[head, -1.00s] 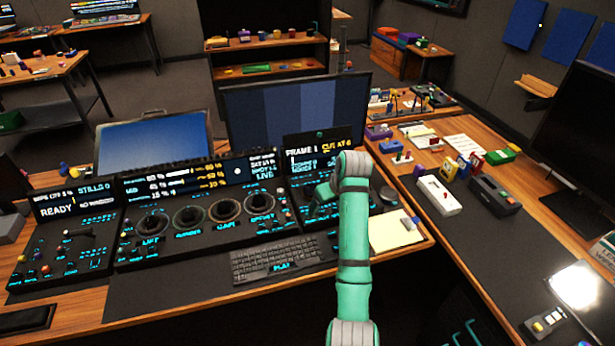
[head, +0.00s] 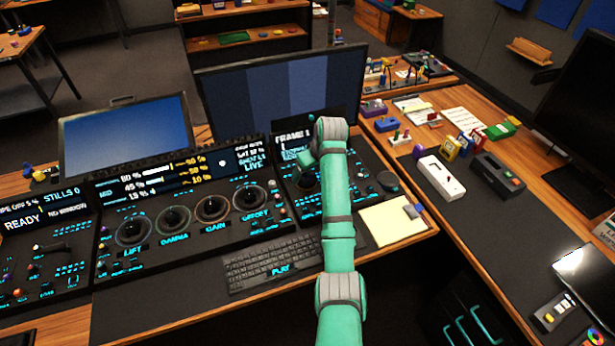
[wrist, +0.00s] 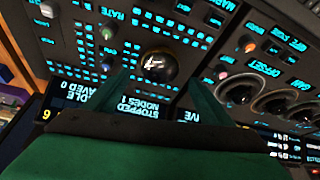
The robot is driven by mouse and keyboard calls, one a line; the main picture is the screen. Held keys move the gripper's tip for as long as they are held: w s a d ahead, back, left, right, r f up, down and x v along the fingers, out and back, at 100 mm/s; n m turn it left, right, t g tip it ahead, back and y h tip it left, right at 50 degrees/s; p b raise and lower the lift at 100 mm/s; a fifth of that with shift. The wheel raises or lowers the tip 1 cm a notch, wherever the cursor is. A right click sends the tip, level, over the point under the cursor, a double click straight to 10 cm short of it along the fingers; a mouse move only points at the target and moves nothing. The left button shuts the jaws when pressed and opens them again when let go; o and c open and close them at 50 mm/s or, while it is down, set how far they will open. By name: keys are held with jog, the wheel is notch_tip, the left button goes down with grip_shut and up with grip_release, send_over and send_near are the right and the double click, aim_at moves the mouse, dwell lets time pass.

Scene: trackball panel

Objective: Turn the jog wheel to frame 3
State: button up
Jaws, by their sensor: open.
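The right-hand console panel (head: 365,160) carries a small display (head: 293,143) that reads FRAME 1. In the wrist view a glossy black round control (wrist: 160,66) with a white mark sits on a panel between my fingers; I cannot tell for sure whether it is the jog wheel. My gripper (wrist: 162,80) is open, its two green fingers on either side of that control. Contact cannot be made out. In the head view my gripper (head: 304,164) is at the panel's left part, mostly behind my arm, which hides part of the panel.
Dials marked lift, gamma and gain (head: 212,208) stand to the left. A keyboard (head: 272,262) lies in front, a notepad (head: 392,222) to the right. A large monitor (head: 280,95) rises behind. A dark round disc (head: 388,181) is by the panel's right edge.

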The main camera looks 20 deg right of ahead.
aim_at(306, 179)
jog(key=shift+x, duration=2.4)
jog(key=c, duration=1)
